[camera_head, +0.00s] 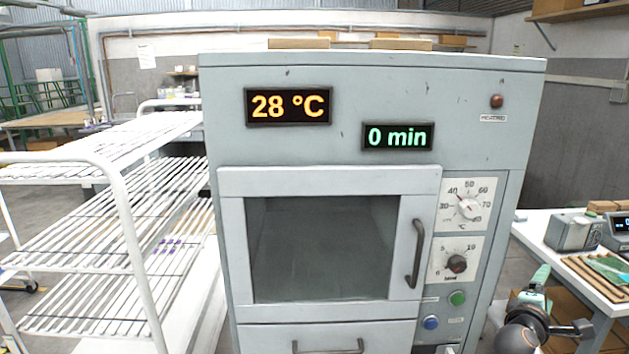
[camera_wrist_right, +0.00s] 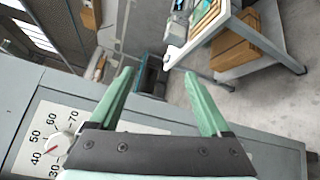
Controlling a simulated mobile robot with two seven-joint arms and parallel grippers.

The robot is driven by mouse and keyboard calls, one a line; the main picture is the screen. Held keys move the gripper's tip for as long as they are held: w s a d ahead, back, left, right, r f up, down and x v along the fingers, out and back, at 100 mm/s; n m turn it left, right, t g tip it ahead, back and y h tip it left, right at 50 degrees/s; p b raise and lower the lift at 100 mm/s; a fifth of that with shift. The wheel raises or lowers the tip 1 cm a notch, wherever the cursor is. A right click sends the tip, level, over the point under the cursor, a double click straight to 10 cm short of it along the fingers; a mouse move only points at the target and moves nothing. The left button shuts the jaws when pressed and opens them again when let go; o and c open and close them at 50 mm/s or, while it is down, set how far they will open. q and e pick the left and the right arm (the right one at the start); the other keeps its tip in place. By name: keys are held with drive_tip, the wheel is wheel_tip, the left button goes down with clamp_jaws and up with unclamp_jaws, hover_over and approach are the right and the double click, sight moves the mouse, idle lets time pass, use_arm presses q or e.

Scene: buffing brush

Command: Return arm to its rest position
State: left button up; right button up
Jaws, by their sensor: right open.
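My right gripper (camera_head: 540,280) shows low at the right in the head view, beside the right side of the grey oven (camera_head: 370,73). Its green fingers are spread apart and empty in the right wrist view (camera_wrist_right: 158,74). The temperature dial (camera_head: 464,208) is on the oven's front panel, its pointer near 40; it also shows at the lower left of the wrist view (camera_wrist_right: 55,146). My left gripper is not in view.
The oven door (camera_head: 325,248) is shut; the displays read 28 °C and 0 min. A white wire rack (camera_head: 126,210) stands to the left. A table (camera_head: 545,226) with instruments and wooden pieces stands at the right, near my right arm.

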drive_tip(key=s+d+r+g+h, duration=0.1)
drive_tip(key=s+d+r+h, duration=0.2)
drive_tip(key=s+d, duration=0.55)
drive_tip(key=s+d+r+g+h, duration=0.2)
drive_tip(key=s+d+r, duration=0.1)
drive_tip(key=d, duration=1.1)
drive_tip(key=w+a+f+m+t+y, duration=0.5)
drive_tip(key=w+a+m+t+y, duration=0.15)
drive_tip(key=w+a+y, duration=0.5)
drive_tip(key=s+a+f+g+y, duration=0.1)
drive_tip(key=s+a+f+y, duration=0.15)
drive_tip(key=a+f, duration=0.5)
drive_tip(key=s+a+f+y, duration=0.1)
drive_tip(key=s+a+f, duration=0.3)
drive_tip(key=f, duration=0.6)
drive_tip(key=s+a+f+m+g+y, duration=0.1)
drive_tip(key=s+a+f+y, duration=0.1)
drive_tip(key=s+a+f, duration=0.6)
drive_tip(key=s+a+f+g+y, duration=0.15)
drive_tip(key=s+a+f, duration=0.35)
drive_tip(key=a, duration=0.5)
drive_tip(key=s+a+f+m+g+y, duration=0.1)
drive_tip(key=s+a+f+m+g, duration=0.1)
drive_tip(key=s+a, duration=0.9)
drive_tip(key=shift+f+m, duration=0.35)
drive_tip(key=shift+f, duration=0.05)
drive_tip(key=shift+w+d+y, duration=0.1)
drive_tip(key=shift+d+y, duration=0.05)
drive_tip(key=shift+y, duration=0.1)
